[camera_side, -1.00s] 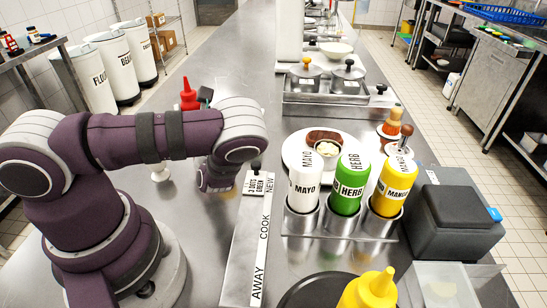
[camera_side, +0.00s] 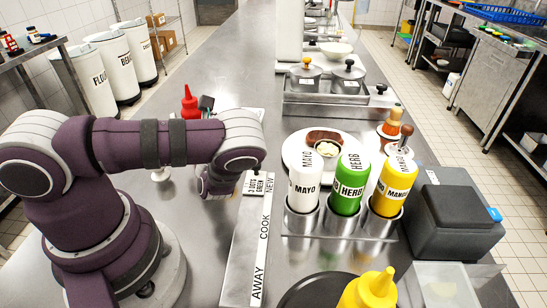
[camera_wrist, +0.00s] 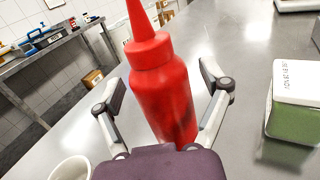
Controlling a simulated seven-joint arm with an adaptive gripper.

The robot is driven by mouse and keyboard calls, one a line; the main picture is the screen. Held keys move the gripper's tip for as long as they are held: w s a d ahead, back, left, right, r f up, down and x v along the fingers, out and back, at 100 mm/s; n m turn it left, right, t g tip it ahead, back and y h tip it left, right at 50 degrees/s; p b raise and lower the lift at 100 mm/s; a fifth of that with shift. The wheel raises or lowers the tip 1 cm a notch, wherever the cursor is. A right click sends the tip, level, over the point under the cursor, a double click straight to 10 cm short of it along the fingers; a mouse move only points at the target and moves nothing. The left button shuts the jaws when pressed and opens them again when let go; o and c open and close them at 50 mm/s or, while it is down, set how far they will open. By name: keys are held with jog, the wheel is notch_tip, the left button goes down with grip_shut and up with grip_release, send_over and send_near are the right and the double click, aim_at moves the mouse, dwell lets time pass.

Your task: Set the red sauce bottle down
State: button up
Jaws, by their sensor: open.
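The red sauce bottle (camera_wrist: 165,95) fills the middle of the wrist view, between the two fingers of my gripper (camera_wrist: 164,84). The fingers stand apart on either side, with a visible gap to the bottle at the right. The bottle looks upright on the steel counter, but its base is hidden behind my gripper's body. In the side view the upper part of the red bottle (camera_side: 190,104) shows above my forearm; the arm hides its lower part and most of my gripper.
A green container with a white lid (camera_wrist: 299,82) stands right of the bottle; a white cup (camera_wrist: 70,169) is at lower left. The side view shows a labelled rail (camera_side: 254,245) and a holder (camera_side: 302,222) with mayo, herb and yellow bottles. Counter beyond the bottle looks clear.

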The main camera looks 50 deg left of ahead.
jog(key=s+d+n+g, duration=0.1)
jog(key=d, duration=0.3)
jog(key=s+d+n+g+h, duration=0.1)
jog(key=s+d, duration=0.1)
jog(key=d, duration=0.1)
jog(key=s+d+n+g, duration=0.1)
jog(key=d, duration=0.3)
jog(key=shift+s+d+f+n+h, duration=0.1)
jog(key=shift+s+d+n+h, duration=0.2)
jog(key=shift+s+d+n, duration=0.1)
jog(key=n+g+h, duration=0.1)
jog(key=n, duration=0.1)
jog(key=s+d+n+g+h, duration=0.1)
jog(key=n+h, duration=0.1)
jog(key=d+n+g+h, duration=0.1)
jog(key=n, duration=0.1)
jog(key=shift+s+h, duration=0.15)
jog(key=shift+h, duration=0.15)
jog(key=s+d+r+n+t+h, duration=0.1)
jog(key=d+r+n+t+h, duration=0.5)
jog(key=r+n+h, duration=0.5)
notch_tip(320, 180, up, 2)
jog(key=shift+s+d+r+n, duration=0.25)
jog(key=shift+d+n, duration=0.15)
jog(key=shift+d, duration=0.6)
